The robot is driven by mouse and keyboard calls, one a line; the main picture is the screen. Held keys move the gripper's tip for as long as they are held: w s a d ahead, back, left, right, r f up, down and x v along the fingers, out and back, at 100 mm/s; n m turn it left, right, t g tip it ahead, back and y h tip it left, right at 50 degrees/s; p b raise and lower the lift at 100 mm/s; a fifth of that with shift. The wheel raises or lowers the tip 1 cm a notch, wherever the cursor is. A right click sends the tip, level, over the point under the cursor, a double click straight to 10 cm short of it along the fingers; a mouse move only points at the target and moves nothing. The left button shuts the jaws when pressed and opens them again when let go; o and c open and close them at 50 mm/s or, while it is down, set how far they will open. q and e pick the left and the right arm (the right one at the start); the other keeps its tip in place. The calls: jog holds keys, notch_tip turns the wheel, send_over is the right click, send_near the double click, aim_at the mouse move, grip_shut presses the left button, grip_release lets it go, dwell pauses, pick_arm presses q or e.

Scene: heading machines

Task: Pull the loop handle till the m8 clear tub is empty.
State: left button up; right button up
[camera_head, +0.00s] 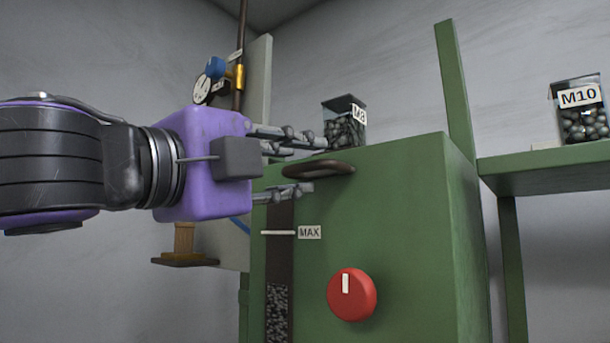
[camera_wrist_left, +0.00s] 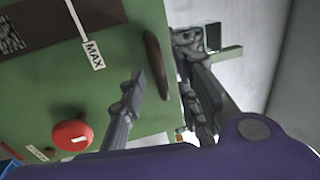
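The M8 clear tub (camera_head: 345,128) stands on top of the green machine and holds dark pieces. The brown loop handle (camera_head: 318,169) is on the machine's upper front; it also shows in the left wrist view (camera_wrist_left: 155,65). My left gripper (camera_head: 310,164) is open, its fingers pointing at the handle from the left, one above its level and one below. In the left wrist view the fingers (camera_wrist_left: 165,75) are apart on either side of the handle, with no clear contact. My right gripper is not in view.
The green machine (camera_head: 400,225) has a red knob (camera_head: 351,295) and a level window (camera_head: 279,300) filled with pieces below its MAX mark (camera_head: 309,232). An M10 tub (camera_head: 582,110) stands on a green shelf (camera_head: 545,170) at right. A gauge (camera_head: 203,90) is behind my arm.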

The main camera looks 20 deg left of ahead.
aim_at(324, 173)
pick_arm(q)
jog(key=shift+b+x, duration=0.35)
jog(key=shift+x, duration=1.05)
jog(key=shift+s, duration=0.1)
jog(key=shift+c, duration=0.5)
grip_shut()
